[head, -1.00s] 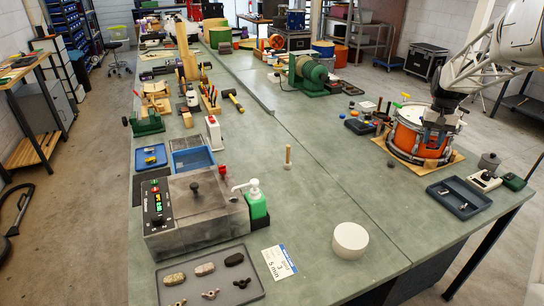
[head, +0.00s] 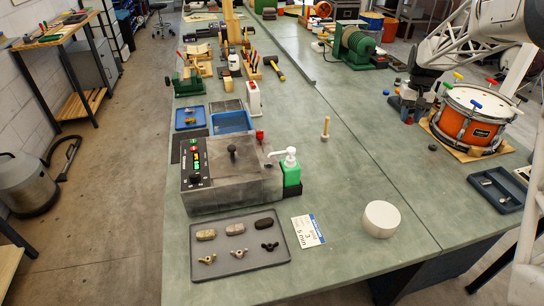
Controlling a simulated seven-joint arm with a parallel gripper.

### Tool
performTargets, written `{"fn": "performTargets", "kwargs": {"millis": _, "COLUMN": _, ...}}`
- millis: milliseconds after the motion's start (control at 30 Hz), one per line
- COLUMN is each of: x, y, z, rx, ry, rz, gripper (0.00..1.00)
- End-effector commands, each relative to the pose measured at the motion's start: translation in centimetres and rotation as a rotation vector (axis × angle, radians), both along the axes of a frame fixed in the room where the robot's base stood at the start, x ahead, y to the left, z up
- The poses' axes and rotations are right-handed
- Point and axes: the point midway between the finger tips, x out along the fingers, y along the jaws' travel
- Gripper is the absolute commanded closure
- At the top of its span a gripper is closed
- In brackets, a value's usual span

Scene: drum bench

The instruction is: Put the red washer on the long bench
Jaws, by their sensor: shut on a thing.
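The long bench (head: 345,190) is a grey-green top running away from me through the head view. My gripper (head: 408,112) is low over its right part, just left of the orange drum (head: 468,122). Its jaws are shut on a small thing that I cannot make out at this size. Tiny red and blue bits show around the fingertips, but I cannot tell whether one of them is the red washer. I cannot pick out the red washer for sure anywhere else.
Bare bench lies between the wooden peg (head: 325,129) and the drum. A white round block (head: 381,219) stands near the front. A grey tray (head: 240,263), a control box (head: 225,183) and a green pump bottle (head: 290,172) are at left; a dark tray (head: 497,190) is at right.

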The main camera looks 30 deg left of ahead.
Motion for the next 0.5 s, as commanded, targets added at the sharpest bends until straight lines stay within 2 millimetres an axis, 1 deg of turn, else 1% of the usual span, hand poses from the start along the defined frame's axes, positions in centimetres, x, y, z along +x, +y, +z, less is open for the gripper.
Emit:
{"fn": "performTargets", "kwargs": {"millis": 33, "x": -0.3, "y": 1.6, "z": -0.3, "rx": 0.000, "ry": 0.001, "rz": 0.025, "gripper": 0.92}}
{"fn": "performTargets", "kwargs": {"millis": 267, "x": -1.8, "y": 8.2, "z": -1.6, "rx": -0.001, "ry": 0.002, "rz": 0.132, "gripper": 0.92}}
{"fn": "performTargets", "kwargs": {"millis": 500, "x": -3.9, "y": 15.0, "z": -2.9, "rx": -0.001, "ry": 0.001, "rz": 0.245, "gripper": 0.92}}
